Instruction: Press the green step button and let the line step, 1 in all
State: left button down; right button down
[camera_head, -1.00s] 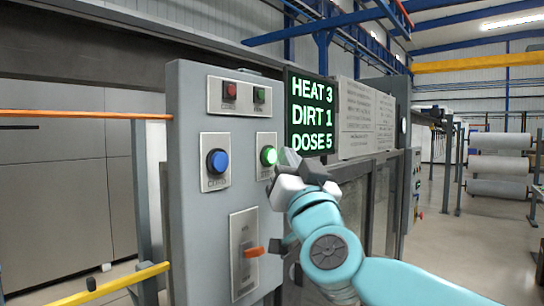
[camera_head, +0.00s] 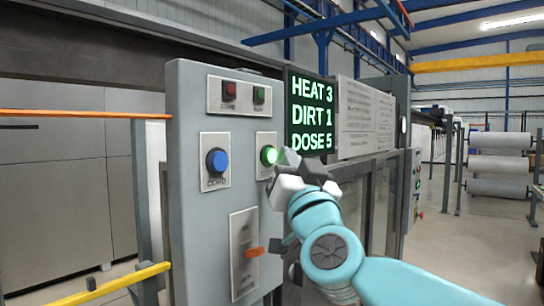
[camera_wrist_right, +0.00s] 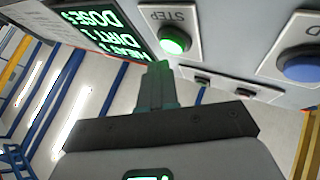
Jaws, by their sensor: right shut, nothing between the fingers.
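The green step button (camera_head: 268,156) is lit on its plate on the grey control panel (camera_head: 190,245). It also shows in the right wrist view (camera_wrist_right: 174,41), beside the word STEP. My right gripper (camera_head: 283,158) is shut and empty, its fingertips just to the right of the button in the head view. In the right wrist view the closed fingertips (camera_wrist_right: 158,68) lie close to the button's rim; I cannot tell whether they touch it. The display (camera_head: 310,115) reads HEAT 3, DIRT 1, DOSE 5. My left gripper is not in view.
A blue button (camera_head: 216,161) sits left of the green one. An orange lever (camera_head: 254,252) is below, and small red (camera_head: 229,90) and green (camera_head: 259,95) buttons are above. A yellow rail (camera_head: 115,284) crosses the lower left.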

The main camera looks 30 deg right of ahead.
dwell(0.6)
jog(key=shift+w+a, duration=0.15)
jog(key=shift+w, duration=0.3)
